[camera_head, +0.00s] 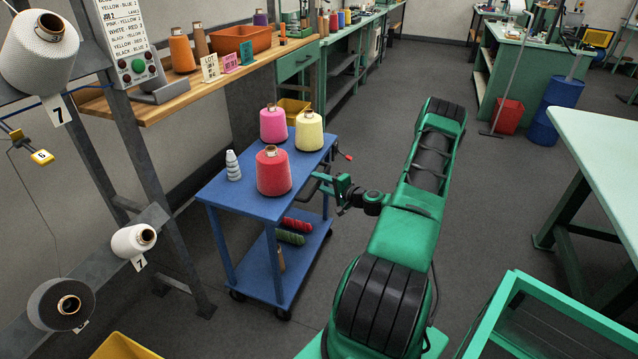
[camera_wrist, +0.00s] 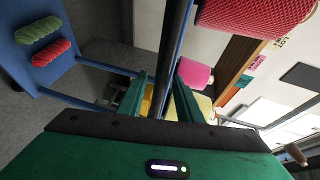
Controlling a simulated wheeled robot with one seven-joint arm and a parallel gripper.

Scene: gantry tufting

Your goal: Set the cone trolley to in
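The cone trolley (camera_head: 222,196) is a blue two-shelf cart on casters, standing beside the wooden bench. Its top carries red, pink and yellow yarn cones and a small white stack; red and green rolls lie on its lower shelf. A dark handle shows at its right side, with a red-tipped lever (camera_head: 347,156) farther back. My gripper (camera_head: 326,184) is at the handle side.
The wooden bench (camera_head: 160,103) holds an orange bin (camera_head: 240,39) and cards, with a yellow bin (camera_head: 293,110) below. A pale green table (camera_head: 605,150) and green frame (camera_head: 540,300) stand right. Grey floor is clear behind my arm. A steel frame with cones stands left.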

